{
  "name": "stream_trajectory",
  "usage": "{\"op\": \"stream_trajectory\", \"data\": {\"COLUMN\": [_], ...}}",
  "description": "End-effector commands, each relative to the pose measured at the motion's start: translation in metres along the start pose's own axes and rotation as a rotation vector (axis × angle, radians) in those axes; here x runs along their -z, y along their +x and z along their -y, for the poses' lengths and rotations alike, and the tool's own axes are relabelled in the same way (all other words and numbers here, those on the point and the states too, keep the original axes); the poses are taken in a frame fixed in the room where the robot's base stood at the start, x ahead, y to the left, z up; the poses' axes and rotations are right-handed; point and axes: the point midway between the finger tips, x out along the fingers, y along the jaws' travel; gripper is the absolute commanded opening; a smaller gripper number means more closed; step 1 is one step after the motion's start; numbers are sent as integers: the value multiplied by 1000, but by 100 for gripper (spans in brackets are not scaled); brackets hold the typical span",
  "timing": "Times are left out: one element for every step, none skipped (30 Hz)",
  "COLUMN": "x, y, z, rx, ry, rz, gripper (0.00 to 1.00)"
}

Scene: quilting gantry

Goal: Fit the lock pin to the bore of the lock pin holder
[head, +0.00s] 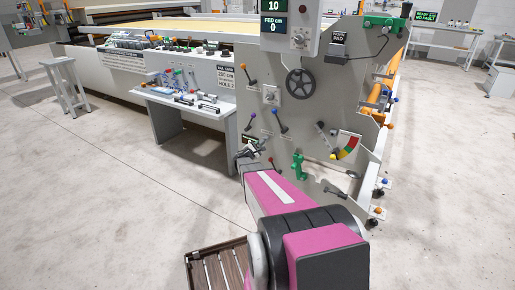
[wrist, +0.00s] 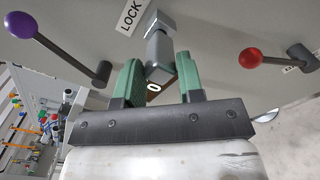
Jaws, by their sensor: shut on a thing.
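My gripper (wrist: 158,78) has two green fingers, seen in the wrist view close to the upright grey panel. They are shut on a grey piece with a small white ring at its near end, which I take for the lock pin (wrist: 158,50). The pin points away from me, toward a light grey square block on the panel, which I take for the lock pin holder (wrist: 160,22). The two look in line and touching or nearly so. The bore is hidden, so I cannot tell whether the pin is inside. In the head view my gripper (head: 249,151) is small at the panel.
A purple-knobbed lever (wrist: 62,45) stands left of my gripper and a red-knobbed lever (wrist: 272,59) right. A LOCK label (wrist: 132,14) is beside the block. In the head view a handwheel (head: 300,83) is higher up and a green fitting (head: 298,166) lower right. A side table (head: 183,103) holds small parts.

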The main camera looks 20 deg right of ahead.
Motion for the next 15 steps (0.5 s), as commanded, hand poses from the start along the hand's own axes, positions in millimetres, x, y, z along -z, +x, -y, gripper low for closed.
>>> {"op": "stream_trajectory", "data": {"x": [0, 0, 0, 0, 0, 0, 0, 0, 0, 0, 0, 0, 0, 0, 0], "y": [2, 2, 3, 4, 4, 5, 6, 6, 7, 8, 9, 10, 10, 11, 11], "z": [0, 0, 0, 0, 0, 0, 0, 0, 0, 0, 0, 0, 0, 0, 0], "rx": [0, 0, 0, 0, 0, 0, 0, 0, 0, 0, 0, 0, 0, 0, 0], "ry": [0, 0, 0, 0, 0, 0, 0, 0, 0, 0, 0, 0, 0, 0, 0], "rz": [0, 0, 0, 1, 1, 1, 1, 1, 1, 1, 1, 1, 1, 1, 1], "gripper": [6, 6, 6, 6, 6, 6, 6, 6, 6, 6, 6, 6, 6, 6, 38]}}
